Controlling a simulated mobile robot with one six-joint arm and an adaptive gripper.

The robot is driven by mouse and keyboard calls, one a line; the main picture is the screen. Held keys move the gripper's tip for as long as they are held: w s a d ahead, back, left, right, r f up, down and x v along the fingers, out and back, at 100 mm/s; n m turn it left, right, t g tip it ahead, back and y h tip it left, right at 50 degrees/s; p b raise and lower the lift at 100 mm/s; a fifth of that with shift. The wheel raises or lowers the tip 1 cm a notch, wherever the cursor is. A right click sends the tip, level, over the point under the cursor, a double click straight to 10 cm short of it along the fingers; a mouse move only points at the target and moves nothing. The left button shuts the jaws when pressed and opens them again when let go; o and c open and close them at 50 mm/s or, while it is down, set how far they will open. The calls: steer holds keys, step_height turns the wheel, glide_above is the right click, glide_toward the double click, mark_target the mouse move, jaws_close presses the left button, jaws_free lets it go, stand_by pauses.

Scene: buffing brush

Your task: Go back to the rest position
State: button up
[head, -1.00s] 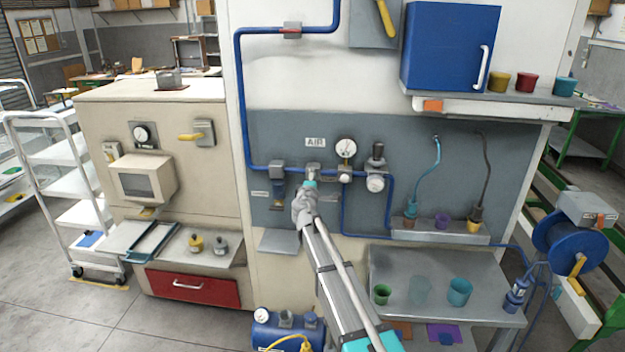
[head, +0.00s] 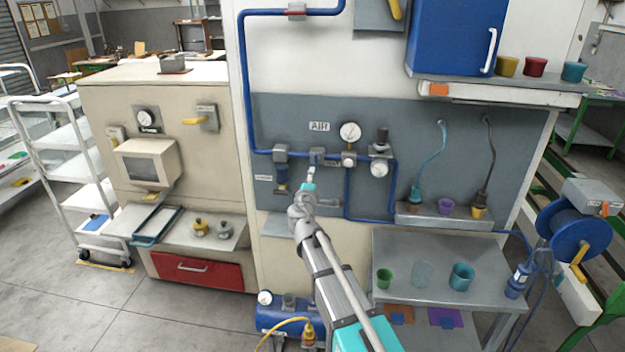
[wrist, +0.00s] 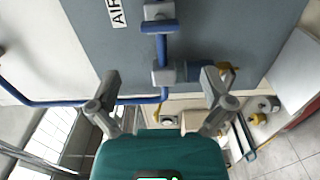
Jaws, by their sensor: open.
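My gripper (head: 311,177) shows in the head view in front of the grey AIR panel (head: 270,117), just below a small grey fitting (head: 317,154) on the blue air pipe. In the wrist view my gripper (wrist: 160,80) has its two fingers spread wide apart, with nothing between them. The blue pipe (wrist: 162,47) and its grey fitting (wrist: 163,74) lie beyond the fingers, and I see no contact. The fingertips are too small to make out clearly in the head view.
A gauge (head: 350,132) and regulator (head: 379,168) sit right of my gripper. A grey bench with cups (head: 395,262) is at lower right, a blue tank (head: 285,316) below, and a beige machine (head: 100,110) at left. Open floor (head: 110,310) lies at lower left.

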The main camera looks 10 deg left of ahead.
steer(key=s+d+f+m+g+h+b, duration=0.1)
steer(key=s+d+f+m+g+h, duration=0.35)
steer(key=d, duration=0.75)
steer(key=s+d+f+m+g+h, duration=0.2)
steer(key=s+d+f+m+g, duration=0.45)
steer(key=d, duration=0.45)
steer(key=s+d+f+m+g+y, duration=0.2)
steer(key=s+f+m+g+y, duration=0.1)
steer(key=s, duration=0.6)
steer(key=s+d+f+m+g+y+b, duration=0.1)
steer(key=s+d+f+m+g+y, duration=0.1)
steer(key=s+f, duration=0.4)
steer(key=s+m+g+y, duration=0.1)
steer(key=s+g+y, duration=0.1)
steer(key=s, duration=0.2)
steer(key=shift+f, duration=0.3)
